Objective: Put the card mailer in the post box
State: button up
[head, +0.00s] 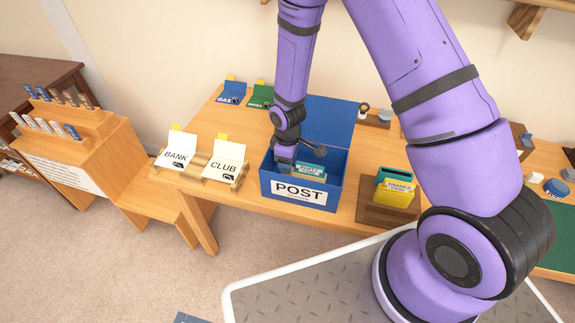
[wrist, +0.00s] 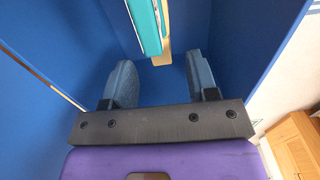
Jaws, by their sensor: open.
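The post box (head: 264,184) is a blue open-topped box with a white POST label on its front, standing at the table's front edge. Its blue lid (head: 330,118) is raised at the back. A teal piece with a pale label, which looks like the card mailer (head: 311,170), is inside the box, right of my gripper (head: 284,167). In the wrist view my gripper (wrist: 163,82) is open and empty inside the blue walls. The teal piece (wrist: 146,24) lies beyond the fingertips, apart from them. Its lower part is hidden by the box front in the head view.
White BANK (head: 177,155) and CLUB (head: 223,160) cards stand in holders left of the box. A wooden holder (head: 386,214) with teal and yellow pieces stands to the right. GAS (head: 233,93) and green folders stand behind. A wooden rack (head: 75,140) is at far left.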

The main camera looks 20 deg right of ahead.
jog(key=s+d+r+m+t, duration=0.1)
jog(key=s+d+r+m, duration=0.1)
jog(key=r, duration=0.9)
jog(key=s+d+r+m+t, duration=0.1)
jog(key=s+d+r+m, duration=0.15)
jog(key=r, duration=0.85)
jog(key=s+d+r+m+t, duration=0.1)
jog(key=s+d+r, duration=0.15)
jog(key=r, duration=0.85)
jog(key=s+d+r+m+t, duration=0.1)
jog(key=s+d+r+m, duration=0.1)
jog(key=s+r, duration=0.4)
jog(key=s+d+r+m+t, duration=0.1)
jog(key=s+d+r+m, duration=0.1)
jog(key=s+r, duration=0.5)
jog(key=s+m, duration=0.1)
jog(key=s, duration=0.4)
jog(key=shift+d+m, duration=0.2)
jog(key=shift+m, duration=0.15)
